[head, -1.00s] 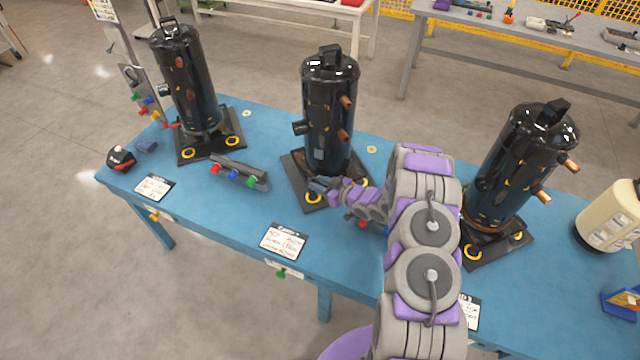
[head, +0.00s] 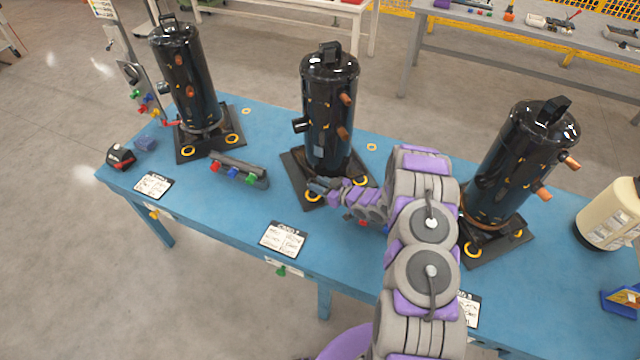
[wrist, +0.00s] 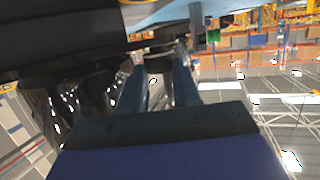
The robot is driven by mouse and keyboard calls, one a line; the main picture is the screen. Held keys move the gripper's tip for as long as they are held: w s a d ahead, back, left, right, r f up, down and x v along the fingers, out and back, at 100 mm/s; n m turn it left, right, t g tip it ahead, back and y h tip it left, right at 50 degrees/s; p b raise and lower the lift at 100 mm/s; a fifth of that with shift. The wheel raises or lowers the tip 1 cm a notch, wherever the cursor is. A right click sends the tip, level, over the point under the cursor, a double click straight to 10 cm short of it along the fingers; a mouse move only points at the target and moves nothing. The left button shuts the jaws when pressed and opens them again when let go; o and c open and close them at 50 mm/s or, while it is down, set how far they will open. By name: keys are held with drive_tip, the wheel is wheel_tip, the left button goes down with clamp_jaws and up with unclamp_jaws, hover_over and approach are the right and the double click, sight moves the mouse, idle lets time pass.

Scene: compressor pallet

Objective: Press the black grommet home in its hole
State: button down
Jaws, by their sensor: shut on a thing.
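My gripper (head: 316,186) is low at the front of the middle black compressor (head: 328,110), by its dark base plate (head: 296,170). In the wrist view my gripper (wrist: 158,68) has its two fingers close together on a small dark piece (wrist: 158,63), which looks like the black grommet. In the head view the grommet is too small and too covered by the gripper to make out. A yellow ring (head: 308,196) shows at the plate's front corner, just below the fingertips. Whether the grommet touches or sits in a hole cannot be told.
Similar compressors stand at left (head: 187,80) and right (head: 521,160) on the blue table (head: 220,215). A dark rail with coloured knobs (head: 238,170) lies left of the gripper. A white card (head: 284,239) lies in front. The table between card and plate is mostly clear.

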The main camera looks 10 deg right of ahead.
drive_tip(key=shift+f, duration=0.35)
drive_tip(key=shift+s+a+f, duration=0.15)
drive_tip(key=shift+s+f, duration=0.15)
drive_tip(key=shift+f, duration=0.05)
drive_tip(key=shift+r, duration=0.15)
drive_tip(key=shift+w+r+p, duration=0.25)
drive_tip(key=shift+r+p, duration=0.05)
drive_tip(key=shift+r, duration=0.4)
drive_tip(key=shift+d+r+p, duration=0.1)
drive_tip(key=shift+d+p, duration=0.1)
drive_tip(key=shift+p, duration=0.25)
idle(1.4)
drive_tip(key=shift+f, duration=0.65)
drive_tip(key=shift+f, duration=0.1)
idle(0.5)
